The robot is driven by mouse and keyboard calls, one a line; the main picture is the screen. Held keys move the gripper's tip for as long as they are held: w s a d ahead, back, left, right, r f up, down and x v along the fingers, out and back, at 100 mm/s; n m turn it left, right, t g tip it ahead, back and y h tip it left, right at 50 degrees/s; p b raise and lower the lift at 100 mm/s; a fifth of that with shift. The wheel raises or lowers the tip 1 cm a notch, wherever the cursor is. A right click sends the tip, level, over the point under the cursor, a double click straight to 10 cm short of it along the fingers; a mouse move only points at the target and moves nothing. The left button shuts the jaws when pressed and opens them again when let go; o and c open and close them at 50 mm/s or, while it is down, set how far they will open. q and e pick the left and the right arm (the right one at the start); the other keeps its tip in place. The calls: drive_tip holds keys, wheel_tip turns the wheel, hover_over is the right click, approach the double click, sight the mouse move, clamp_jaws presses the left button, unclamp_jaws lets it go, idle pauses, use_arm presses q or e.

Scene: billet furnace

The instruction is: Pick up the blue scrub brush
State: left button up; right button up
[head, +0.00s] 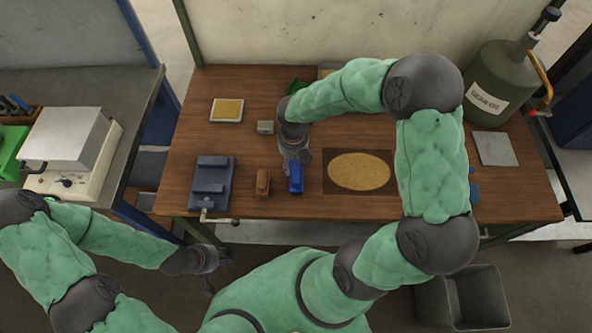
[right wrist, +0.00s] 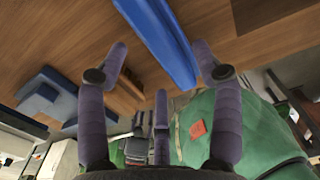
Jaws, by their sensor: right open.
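The blue scrub brush (head: 296,179) lies on the wooden table near its front edge, left of the dark mat. Its long blue body also shows in the right wrist view (right wrist: 160,38), ahead of the fingers. My right gripper (head: 297,158) is over the table at the far end of the brush and partly covers it. In the right wrist view its fingers (right wrist: 160,62) are spread and hold nothing; the brush appears between and beyond their tips. My left gripper (head: 218,257) is low, in front of the table and away from the brush; its fingers are too small to read.
A brown block (head: 262,182) lies close left of the brush, and a blue-grey vise-like fixture (head: 210,183) further left. A mat with a yellow disc (head: 359,171) lies to the right. A grey block (head: 265,127) and yellow-topped tray (head: 227,109) are behind.

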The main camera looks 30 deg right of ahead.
sight(294, 164)
drive_tip(key=f, duration=0.4)
drive_tip(key=shift+w+d+b, duration=0.1)
drive_tip(key=shift+w+b, duration=0.1)
drive_tip(key=shift+b, duration=0.15)
clamp_jaws()
drive_tip(key=shift+r, duration=0.2)
drive_tip(key=shift+r, duration=0.7)
drive_tip(key=s+a+r+p, duration=0.3)
drive_tip(key=s+a+r, duration=0.4)
drive_tip(key=a+r, duration=0.4)
drive_tip(key=shift+s+a+r, duration=0.15)
drive_tip(key=shift+a+r, duration=0.05)
drive_tip(key=shift+a, duration=0.25)
